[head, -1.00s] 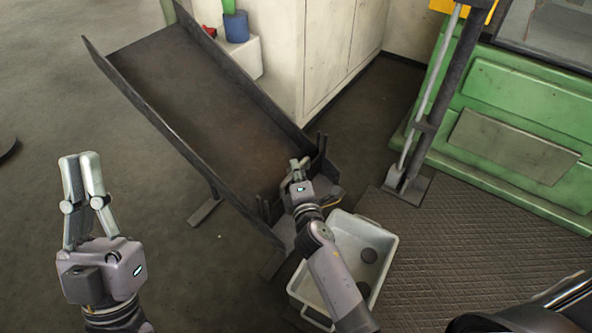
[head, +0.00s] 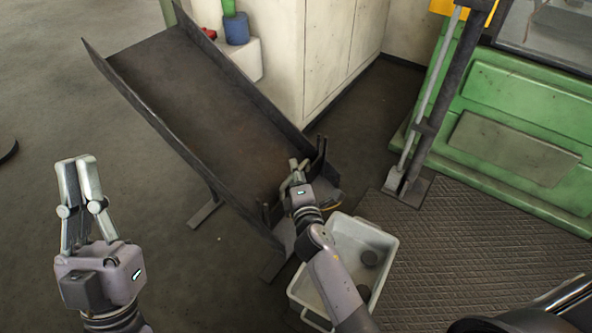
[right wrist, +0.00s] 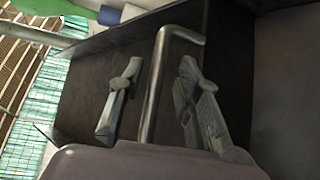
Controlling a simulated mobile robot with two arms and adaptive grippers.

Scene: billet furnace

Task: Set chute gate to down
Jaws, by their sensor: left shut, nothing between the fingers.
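The dark metal chute (head: 200,95) slopes down toward the lower middle of the head view. Upright posts (head: 319,155) stand at its lower end, where my right gripper (head: 298,165) covers part of the gate area. In the right wrist view, a bent metal rod (right wrist: 153,95), seemingly the gate handle, stands between the two spread fingers of my right gripper (right wrist: 160,98). A gap shows on each side of the rod. The gate plate is hidden, so its height cannot be told. My left gripper (head: 77,160) is shut and empty, left of the chute.
A light grey bin (head: 388,270) with dark round pieces stands below the chute's end. A pale cabinet (head: 330,50) is behind the chute. A green machine (head: 520,110) and a dark lever post (head: 425,130) stand at right.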

